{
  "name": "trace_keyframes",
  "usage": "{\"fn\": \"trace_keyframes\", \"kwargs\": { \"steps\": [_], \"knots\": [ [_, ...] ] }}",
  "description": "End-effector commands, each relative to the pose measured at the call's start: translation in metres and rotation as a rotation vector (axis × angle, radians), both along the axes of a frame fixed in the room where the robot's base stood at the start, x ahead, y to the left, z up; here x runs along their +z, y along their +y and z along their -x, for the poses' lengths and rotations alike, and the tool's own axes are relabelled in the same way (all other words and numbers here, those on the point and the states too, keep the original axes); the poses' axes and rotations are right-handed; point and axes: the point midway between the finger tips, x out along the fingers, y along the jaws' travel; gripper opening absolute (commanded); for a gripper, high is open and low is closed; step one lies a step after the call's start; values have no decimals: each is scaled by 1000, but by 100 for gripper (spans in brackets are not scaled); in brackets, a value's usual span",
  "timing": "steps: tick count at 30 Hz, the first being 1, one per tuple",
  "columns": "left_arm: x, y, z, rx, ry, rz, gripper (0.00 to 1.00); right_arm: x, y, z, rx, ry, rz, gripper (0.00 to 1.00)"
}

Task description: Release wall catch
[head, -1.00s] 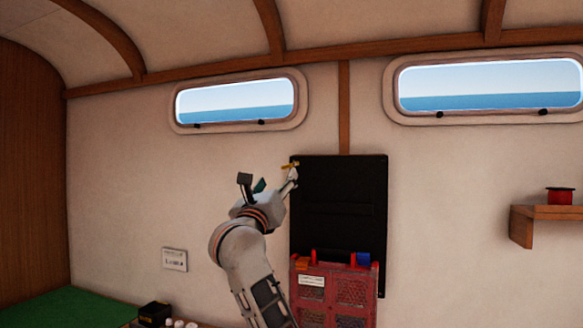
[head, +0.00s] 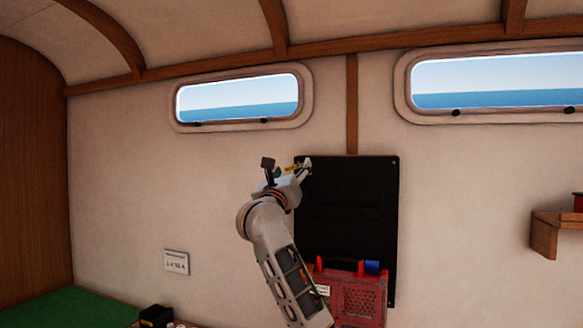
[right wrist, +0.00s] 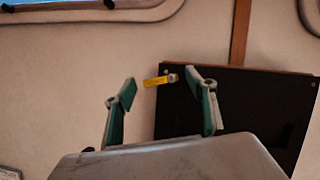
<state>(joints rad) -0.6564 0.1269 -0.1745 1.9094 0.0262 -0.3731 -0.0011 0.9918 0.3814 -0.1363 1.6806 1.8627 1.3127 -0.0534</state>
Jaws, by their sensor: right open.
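The wall catch (head: 291,168) is a small yellow lever at the top left corner of a black wall board (head: 346,200). The right wrist view shows the yellow catch (right wrist: 157,81) pointing left from a small metal pivot. My right gripper (head: 287,165) is raised at that corner, open and empty. In the right wrist view its two green-padded fingers (right wrist: 160,90) stand apart, with the catch showing in the gap between them. I cannot tell how far behind the fingertips the catch is. My left gripper is not in view.
A wooden shelf (head: 545,238) juts from the wall at right. The wall left of the board is clear.

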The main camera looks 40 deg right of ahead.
Motion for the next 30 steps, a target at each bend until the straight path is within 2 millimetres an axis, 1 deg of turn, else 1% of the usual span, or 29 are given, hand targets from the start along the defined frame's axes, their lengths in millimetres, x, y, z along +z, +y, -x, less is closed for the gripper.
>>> {"fn": "trace_keyframes", "kwargs": {
  "steps": [3, 10, 11, 12, 15, 22, 26, 30],
  "knots": [
    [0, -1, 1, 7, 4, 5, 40, 2, -4, -3, 0, 2, 0, 56],
    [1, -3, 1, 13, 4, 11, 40, 1, -4, -3, 1, 1, -1, 56],
    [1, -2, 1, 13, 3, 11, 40, 1, -4, -3, 1, 1, -1, 51],
    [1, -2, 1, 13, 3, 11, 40, 1, -4, -3, 1, 1, -1, 40],
    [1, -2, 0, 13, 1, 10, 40, 1, -4, -3, 1, 1, -1, 18],
    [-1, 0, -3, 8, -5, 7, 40, 2, -4, -3, 1, -30, -17, 18],
    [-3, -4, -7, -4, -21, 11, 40, 2, -3, -4, 2, -118, -65, 18],
    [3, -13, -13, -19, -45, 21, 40, 4, -3, -5, 2, -206, -109, 18]
  ]
}}
